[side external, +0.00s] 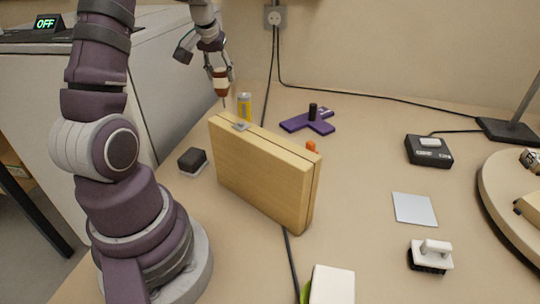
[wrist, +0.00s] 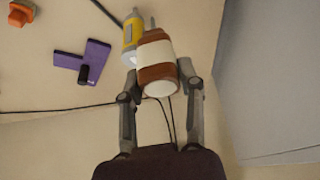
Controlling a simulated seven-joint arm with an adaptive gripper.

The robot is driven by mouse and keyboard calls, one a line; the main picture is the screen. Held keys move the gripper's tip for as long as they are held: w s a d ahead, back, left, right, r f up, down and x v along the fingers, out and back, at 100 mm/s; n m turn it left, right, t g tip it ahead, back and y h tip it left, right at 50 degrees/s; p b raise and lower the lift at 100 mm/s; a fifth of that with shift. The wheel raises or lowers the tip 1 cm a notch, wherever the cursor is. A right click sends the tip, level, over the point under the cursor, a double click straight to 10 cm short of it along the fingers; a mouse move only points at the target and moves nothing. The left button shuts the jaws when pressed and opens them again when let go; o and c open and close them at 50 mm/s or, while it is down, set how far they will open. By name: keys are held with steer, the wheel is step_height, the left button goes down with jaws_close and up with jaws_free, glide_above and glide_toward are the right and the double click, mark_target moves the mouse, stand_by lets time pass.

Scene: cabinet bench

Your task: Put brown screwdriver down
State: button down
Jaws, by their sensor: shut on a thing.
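The brown screwdriver (side external: 220,82) has a brown handle with a cream band and a thin metal shaft. It hangs tip-down in my gripper (side external: 220,72), above the bench behind the wooden case. In the wrist view the screwdriver (wrist: 157,62) sits between the two fingers of my gripper (wrist: 157,85), which are shut on its handle. Its shaft points toward the bench. The tip appears clear of the bench, but the wooden case hides part of the area below it.
A yellow screwdriver-like tool (side external: 244,106) stands close behind the wooden case (side external: 262,175). A purple T-shaped piece (side external: 306,122) and an orange object (side external: 311,147) lie to the right. A dark block (side external: 192,161) is left of the case.

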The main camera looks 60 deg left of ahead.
steer(key=d, duration=0.7)
steer(key=shift+m, duration=0.4)
steer(key=f, duration=0.7)
steer(key=d+f, duration=0.1)
steer(key=f, duration=0.2)
steer(key=shift+w+f, duration=0.1)
steer(key=shift+f, duration=0.05)
steer(key=c, duration=0.7)
jaws_free()
steer(key=shift+f, duration=0.15)
